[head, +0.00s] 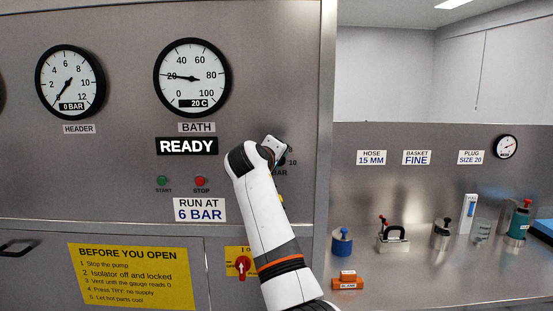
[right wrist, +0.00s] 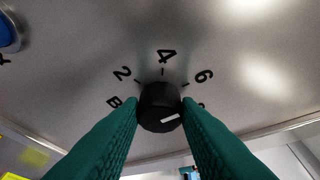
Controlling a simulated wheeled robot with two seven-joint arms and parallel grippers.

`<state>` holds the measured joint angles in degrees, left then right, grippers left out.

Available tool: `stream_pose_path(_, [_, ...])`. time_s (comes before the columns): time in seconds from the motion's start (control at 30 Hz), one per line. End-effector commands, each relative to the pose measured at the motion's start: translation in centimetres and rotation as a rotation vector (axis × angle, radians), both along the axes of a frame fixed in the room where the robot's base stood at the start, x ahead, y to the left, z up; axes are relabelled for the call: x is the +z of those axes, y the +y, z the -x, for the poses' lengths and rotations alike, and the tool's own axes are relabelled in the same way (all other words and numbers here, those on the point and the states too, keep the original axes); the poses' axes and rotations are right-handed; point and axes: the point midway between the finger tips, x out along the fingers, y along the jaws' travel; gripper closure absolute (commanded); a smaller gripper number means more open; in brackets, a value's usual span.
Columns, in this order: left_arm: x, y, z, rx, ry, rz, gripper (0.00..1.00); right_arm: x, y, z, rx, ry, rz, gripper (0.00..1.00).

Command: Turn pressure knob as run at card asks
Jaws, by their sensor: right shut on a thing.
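The run at card (head: 200,210) on the panel reads 6 BAR. The pressure knob (right wrist: 158,105) is black and round with a white pointer line; in the head view my right arm hides it. My right gripper (right wrist: 160,112) has its green fingers on both sides of the knob, shut on it. In the head view the right gripper (head: 273,147) is at the panel, beside the marks 8, 10 and BAR. In the wrist view 2, 4 and 6 show around the knob. The pointer line slants toward the right finger; its exact reading is unclear. My left gripper is not in view.
The header gauge (head: 70,81) reads 0 BAR and the bath gauge (head: 192,77) 20 C. A READY sign (head: 187,146) sits above the green START (head: 162,181) and red STOP (head: 200,181) buttons. A steel bench (head: 430,265) with several small parts stands at the right.

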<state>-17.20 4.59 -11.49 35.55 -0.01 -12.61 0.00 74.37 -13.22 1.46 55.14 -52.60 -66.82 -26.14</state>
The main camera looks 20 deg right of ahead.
Motion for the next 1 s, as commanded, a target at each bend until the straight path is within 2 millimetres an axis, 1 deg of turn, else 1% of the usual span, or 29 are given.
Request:
stream_pose_path(0.5, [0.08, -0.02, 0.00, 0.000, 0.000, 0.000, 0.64, -0.24, 0.01, -0.02, 0.001, -0.001, -0.021, 0.93])
stream_pose_path(0.53, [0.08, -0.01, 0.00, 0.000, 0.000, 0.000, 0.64, -0.24, 0.01, -0.02, 0.001, -0.001, -0.020, 0.69])
stream_pose_path(0.6, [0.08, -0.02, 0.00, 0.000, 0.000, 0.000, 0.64, -0.22, 0.01, -0.03, 0.001, -0.001, -0.019, 0.57])
stream_pose_path(0.67, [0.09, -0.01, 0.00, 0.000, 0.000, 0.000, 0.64, -0.18, 0.00, -0.02, 0.001, -0.001, -0.019, 0.49])
stream_pose_path(1.0, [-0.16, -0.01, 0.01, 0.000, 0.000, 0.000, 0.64, -0.05, 0.23, 0.25, 0.001, -0.005, -0.018, 0.49])
